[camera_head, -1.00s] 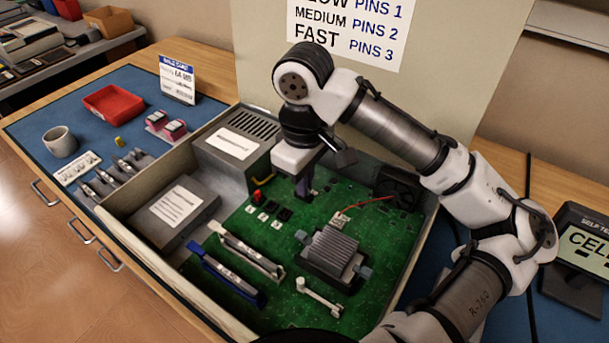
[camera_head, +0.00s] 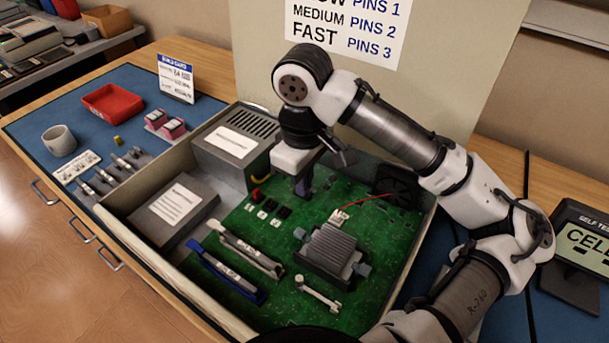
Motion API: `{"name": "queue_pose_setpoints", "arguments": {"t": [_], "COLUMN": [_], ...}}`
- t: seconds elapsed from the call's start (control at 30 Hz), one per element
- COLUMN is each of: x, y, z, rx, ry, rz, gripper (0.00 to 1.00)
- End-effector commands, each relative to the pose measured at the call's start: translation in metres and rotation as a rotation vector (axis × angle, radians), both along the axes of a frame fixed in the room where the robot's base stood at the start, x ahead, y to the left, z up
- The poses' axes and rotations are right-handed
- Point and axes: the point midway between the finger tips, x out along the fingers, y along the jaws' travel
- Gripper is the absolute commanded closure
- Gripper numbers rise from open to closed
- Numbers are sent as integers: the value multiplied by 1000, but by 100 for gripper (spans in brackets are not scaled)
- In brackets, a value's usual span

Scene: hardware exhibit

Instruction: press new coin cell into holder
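My gripper (camera_head: 303,188) points down over the back part of the green circuit board (camera_head: 335,215), inside the open case. Its fingers are small, dark and partly hidden by the wrist, so I cannot tell whether they are open or hold anything. I cannot make out a coin cell or its holder; the board right under and behind the gripper is hidden. A small red part (camera_head: 257,194) and several black and white parts lie on the board to the left of the gripper.
The case wall (camera_head: 215,315) surrounds the board. A finned heatsink (camera_head: 328,250), two long slots (camera_head: 228,275) and a fan (camera_head: 397,185) rise from it. A red tray (camera_head: 112,101) and a mug (camera_head: 59,140) stand on the blue mat. A self-test display (camera_head: 578,245) is at right.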

Motion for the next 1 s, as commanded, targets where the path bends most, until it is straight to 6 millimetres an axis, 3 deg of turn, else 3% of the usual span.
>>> {"name": "queue_pose_setpoints", "arguments": {"t": [0.03, 0.3, 0.53, 0.93, 1.0], "x": [-1, -1, -2, -1, -1], "y": [0, 0, 1, 1, 1], "z": [-15, -15, -16, -15, -15], "rx": [9, 9, 8, 10, 10], "ry": [10, 11, 12, 9, 9], "rz": [-1, -1, 1, 0, 0], "gripper": [100, 100, 72, 72, 65]}}
